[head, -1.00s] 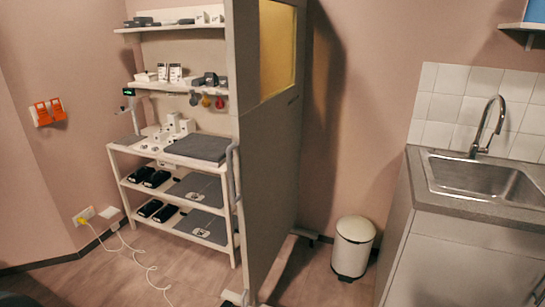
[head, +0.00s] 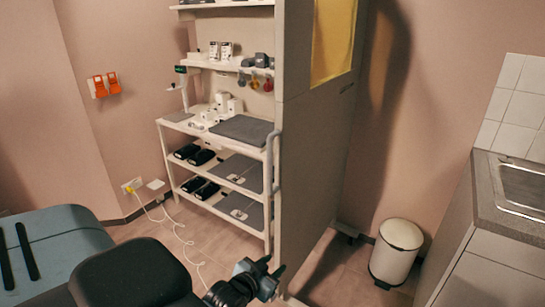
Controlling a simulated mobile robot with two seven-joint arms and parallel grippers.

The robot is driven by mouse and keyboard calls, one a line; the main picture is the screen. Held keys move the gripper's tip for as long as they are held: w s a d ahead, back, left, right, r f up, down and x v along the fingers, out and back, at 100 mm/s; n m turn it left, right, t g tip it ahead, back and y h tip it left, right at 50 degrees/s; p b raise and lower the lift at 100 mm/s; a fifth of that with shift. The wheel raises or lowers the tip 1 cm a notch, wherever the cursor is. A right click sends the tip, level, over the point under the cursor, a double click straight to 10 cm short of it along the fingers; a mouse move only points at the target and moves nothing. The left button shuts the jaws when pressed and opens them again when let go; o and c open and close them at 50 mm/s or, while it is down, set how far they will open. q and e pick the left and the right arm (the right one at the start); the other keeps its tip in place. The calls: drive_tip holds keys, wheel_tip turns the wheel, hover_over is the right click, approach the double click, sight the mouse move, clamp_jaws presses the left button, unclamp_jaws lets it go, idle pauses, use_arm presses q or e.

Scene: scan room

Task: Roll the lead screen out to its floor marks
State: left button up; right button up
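The lead screen (head: 318,160) is a tall, grey-brown panel with a yellowish window (head: 334,38) near its top. It stands upright at the centre, seen at an angle, on a low foot near the floor. A pale vertical handle (head: 270,165) is on its left edge. My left gripper (head: 273,264) is low in the picture, below the handle and close to the screen's lower left edge. Its two dark fingertips look apart, with nothing visible between them. I cannot tell whether it touches the screen. My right gripper is out of view. No floor marks show.
A white shelf rack (head: 262,232) with folded grey items stands just left of the screen. A white pedal bin (head: 396,250) is to its right, near a sink counter (head: 490,215). A white cable (head: 180,232) lies on the floor at left.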

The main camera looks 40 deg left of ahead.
use_arm(q)
drive_tip(key=w+a+r+n+t+y, duration=0.2)
drive_tip(key=w+a+r, duration=0.65)
drive_tip(key=r, duration=0.25)
drive_tip(key=n+t+y+b, duration=0.1)
drive_tip(key=n+y, duration=0.1)
approach(268, 156)
drive_tip(key=w, duration=0.3)
drive_tip(key=shift+a+x, duration=0.15)
drive_tip(key=shift+x, duration=1.85)
drive_tip(key=shift+a+x, duration=0.2)
drive_tip(key=shift+x, duration=1.8)
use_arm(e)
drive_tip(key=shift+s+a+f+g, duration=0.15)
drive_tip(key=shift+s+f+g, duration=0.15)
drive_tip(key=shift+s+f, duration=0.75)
use_arm(q)
drive_tip(key=shift+s+f, duration=0.1)
clamp_jaws()
